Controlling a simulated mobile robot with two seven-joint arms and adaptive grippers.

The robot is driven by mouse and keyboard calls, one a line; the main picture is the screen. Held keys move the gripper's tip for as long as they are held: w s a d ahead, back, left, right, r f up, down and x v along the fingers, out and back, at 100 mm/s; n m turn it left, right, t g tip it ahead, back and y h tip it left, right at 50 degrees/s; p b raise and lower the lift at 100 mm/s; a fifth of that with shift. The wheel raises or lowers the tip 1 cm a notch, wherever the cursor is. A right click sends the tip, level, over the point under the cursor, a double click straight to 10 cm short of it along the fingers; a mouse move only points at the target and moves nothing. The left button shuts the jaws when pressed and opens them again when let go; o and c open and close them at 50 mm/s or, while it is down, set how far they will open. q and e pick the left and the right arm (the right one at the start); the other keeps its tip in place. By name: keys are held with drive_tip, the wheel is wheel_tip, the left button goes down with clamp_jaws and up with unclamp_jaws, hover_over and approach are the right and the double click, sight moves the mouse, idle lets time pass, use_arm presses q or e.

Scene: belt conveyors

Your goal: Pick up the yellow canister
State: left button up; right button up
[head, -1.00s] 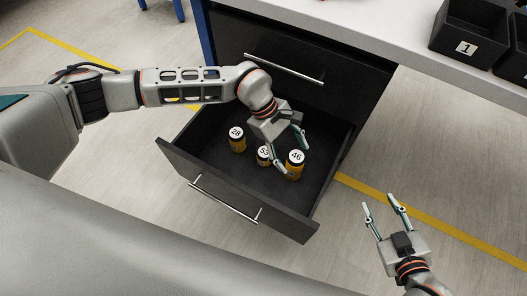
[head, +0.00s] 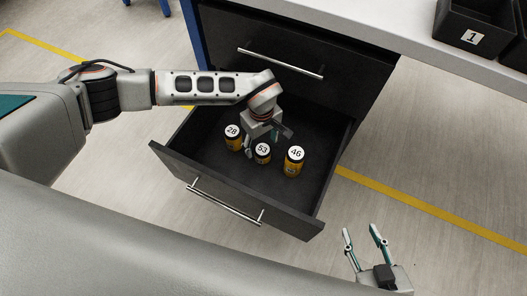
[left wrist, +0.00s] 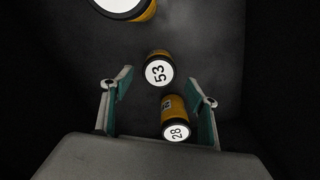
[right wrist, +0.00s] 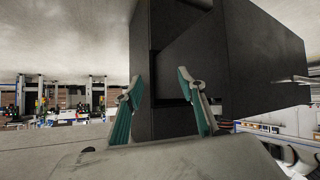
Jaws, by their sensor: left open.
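Three yellow canisters with black bands and white numbered lids stand in the open dark drawer. Canister 28 (head: 233,138) is at the left, canister 53 (head: 262,153) in the middle and canister 46 (head: 293,162) at the right. My left gripper (head: 266,145) is open and points down into the drawer, just behind canister 53. In the left wrist view canister 28 (left wrist: 176,118) shows between the spread fingers (left wrist: 162,95), and canister 53 (left wrist: 158,69) lies just beyond them. A third canister (left wrist: 125,8) is cut off at the top. My right gripper (head: 362,242) is open and empty, outside the drawer.
The drawer (head: 205,184) has raised walls and a bar handle (head: 225,205) on its front. A closed drawer (head: 290,55) with a handle is above. The worktop (head: 400,35) carries a black bin marked 1 (head: 478,22). Floor right of the drawer is clear.

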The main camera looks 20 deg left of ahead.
sight(262, 149)
use_arm(q)
drive_tip(key=f, duration=0.1)
drive_tip(key=f+b, duration=0.1)
drive_tip(key=f, duration=0.3)
drive_tip(key=shift+s+d+f+b, duration=0.15)
drive_tip(key=shift+s+d+b, duration=0.1)
drive_tip(key=shift+b, duration=0.15)
drive_tip(key=shift+w+a+f, duration=0.1)
drive_tip(key=shift+w+f, duration=0.1)
drive_tip(key=shift+f, duration=0.15)
drive_tip(key=shift+r, duration=0.15)
use_arm(e)
drive_tip(key=shift+w+a+r+y, duration=0.15)
drive_tip(key=shift+w+a+r, duration=0.1)
drive_tip(key=shift+a, duration=0.35)
drive_tip(key=shift+w+a+r+y, duration=0.15)
drive_tip(key=shift+a+r, duration=0.1)
drive_tip(key=shift+a, duration=0.3)
use_arm(q)
drive_tip(key=c, duration=1.3)
